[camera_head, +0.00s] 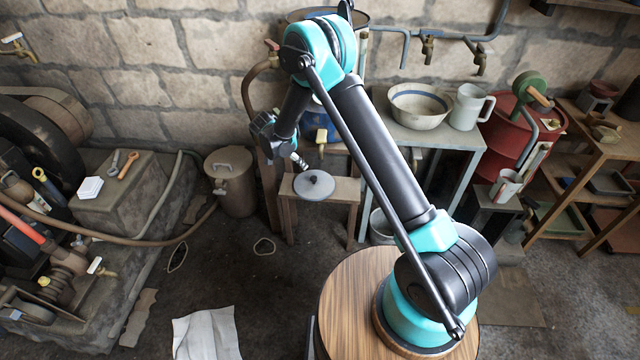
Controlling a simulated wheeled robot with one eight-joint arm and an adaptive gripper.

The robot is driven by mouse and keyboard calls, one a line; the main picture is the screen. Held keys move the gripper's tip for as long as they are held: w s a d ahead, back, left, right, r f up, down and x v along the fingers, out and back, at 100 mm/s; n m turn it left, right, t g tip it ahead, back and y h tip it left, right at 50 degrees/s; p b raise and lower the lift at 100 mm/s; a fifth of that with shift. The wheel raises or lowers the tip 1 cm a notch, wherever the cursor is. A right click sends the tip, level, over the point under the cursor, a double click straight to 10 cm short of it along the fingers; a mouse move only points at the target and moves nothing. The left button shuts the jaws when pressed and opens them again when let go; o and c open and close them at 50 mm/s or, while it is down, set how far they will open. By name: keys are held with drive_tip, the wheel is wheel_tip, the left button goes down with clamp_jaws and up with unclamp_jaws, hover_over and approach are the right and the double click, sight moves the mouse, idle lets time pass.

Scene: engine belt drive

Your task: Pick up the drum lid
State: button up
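A round grey lid (318,187) with a small dark knob in its middle shows over a low wooden bench (345,190) near the middle of the view. It appears to lie flat on the bench top, partly past its front edge. My gripper (301,165) comes down from the upper left, with its tip just above and left of the knob. The fingers are small and seen from the side, so I cannot tell whether they are open or touch the knob.
A lidded metal can (231,178) stands left of the bench. A table with a bowl (419,105) and a mug (470,106) stands to the right, beside a red drum (512,125). Engine machinery (60,270) fills the left. A white cloth (207,333) lies on the floor.

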approach(314, 178)
drive_tip(key=x, duration=0.5)
drive_tip(key=shift+d, duration=0.1)
drive_tip(key=shift+x, duration=2.65)
drive_tip(key=shift+w, duration=0.1)
clamp_jaws()
